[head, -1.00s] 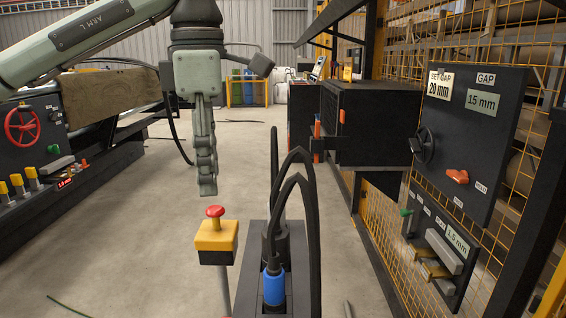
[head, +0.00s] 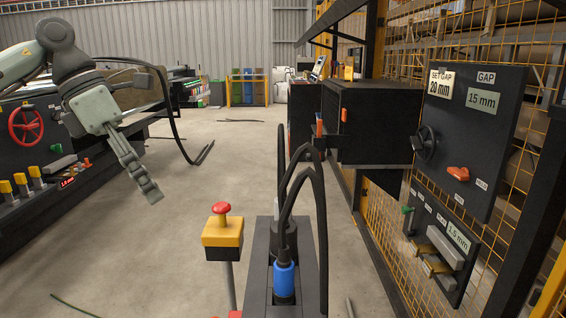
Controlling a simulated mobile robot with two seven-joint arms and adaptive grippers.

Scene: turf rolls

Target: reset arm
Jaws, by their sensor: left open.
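My left arm comes in from the upper left of the head view. Its gripper (head: 152,192) hangs in free air over the floor, tilted down and to the right, in front of the machine on the left. Its jaws are open, seen edge-on, with nothing between them. My right gripper is not in view.
A yellow box with a red mushroom button (head: 222,236) stands on a post at lower centre. A machine with a red handwheel (head: 25,125) is at left. A panel reading "GAP 15 mm" (head: 470,130) hangs on yellow mesh at right.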

